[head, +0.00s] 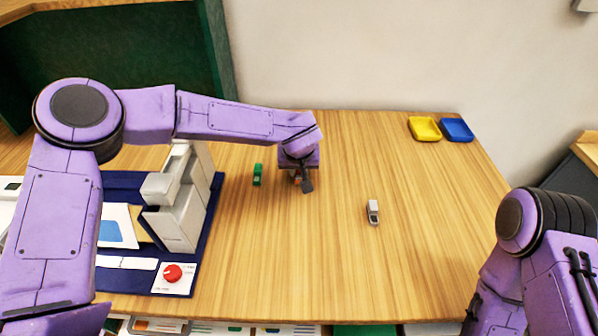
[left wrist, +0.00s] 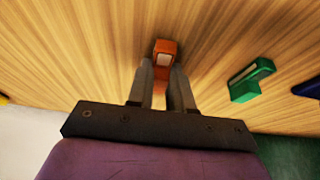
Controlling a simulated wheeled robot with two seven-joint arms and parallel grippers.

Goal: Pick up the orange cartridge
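The orange cartridge (left wrist: 165,47) has a pale label and shows just past and between the fingers of my left gripper (left wrist: 163,66) in the left wrist view. The fingers lie close along both its sides. I cannot tell whether they press on it or leave a small gap. In the head view, my left gripper (head: 302,186) points down over the table, and only a bit of orange shows beside its dark finger. Whether the cartridge touches the table is unclear. My right gripper is out of view; only part of the right arm shows at the lower right.
A green cartridge (head: 257,174) lies just left of the gripper; it also shows in the left wrist view (left wrist: 250,80). A grey-white cartridge (head: 373,212) lies to the right. Yellow (head: 425,129) and blue (head: 457,130) trays sit at the back right. A grey-white device (head: 180,205) stands on a blue mat (head: 207,222).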

